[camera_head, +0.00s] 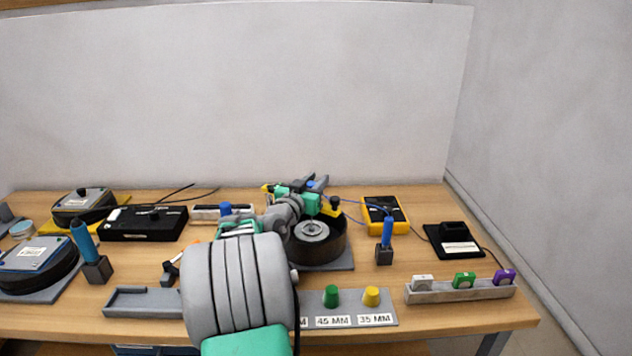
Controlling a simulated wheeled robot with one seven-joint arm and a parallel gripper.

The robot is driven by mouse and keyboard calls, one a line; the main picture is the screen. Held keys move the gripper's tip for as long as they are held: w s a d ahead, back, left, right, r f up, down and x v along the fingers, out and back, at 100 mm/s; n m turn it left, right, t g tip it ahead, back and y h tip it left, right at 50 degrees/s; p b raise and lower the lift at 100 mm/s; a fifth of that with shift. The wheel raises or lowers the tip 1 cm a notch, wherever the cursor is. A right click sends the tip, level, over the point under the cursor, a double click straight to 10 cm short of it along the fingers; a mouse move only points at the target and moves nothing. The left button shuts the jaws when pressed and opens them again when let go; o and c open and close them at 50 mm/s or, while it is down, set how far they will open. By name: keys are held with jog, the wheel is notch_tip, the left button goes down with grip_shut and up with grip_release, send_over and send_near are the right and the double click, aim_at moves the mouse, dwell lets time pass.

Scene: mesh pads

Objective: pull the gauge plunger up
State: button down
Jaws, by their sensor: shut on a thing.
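My gripper (317,185) is at the back of the bench, behind the round black drum (319,240). Its grey fingers are shut on a small blue piece (311,185), which looks like the top of the gauge plunger. The rest of the plunger and the gauge body are hidden behind my gripper and arm or too small to make out. A yellow and black part (331,208) shows just below my gripper, above the drum's back edge.
My arm covers the middle of the bench. A yellow meter (386,214) and a blue-handled tool in a holder (385,241) stand right of the drum. A black box (143,223) is at left. Coloured plugs (350,297) and a grey rack (460,291) line the front right.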

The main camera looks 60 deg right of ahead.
jog(key=shift+r+p, duration=0.4)
jog(key=shift+r, duration=2)
jog(key=c, duration=1.1)
grip_release()
jog(key=shift+a+f, duration=0.1)
jog(key=shift+a, duration=0.05)
jog(key=a+b, duration=0.1)
jog(key=a, duration=0.6)
jog(key=shift+a+b, duration=0.3)
jog(key=shift+b, duration=0.05)
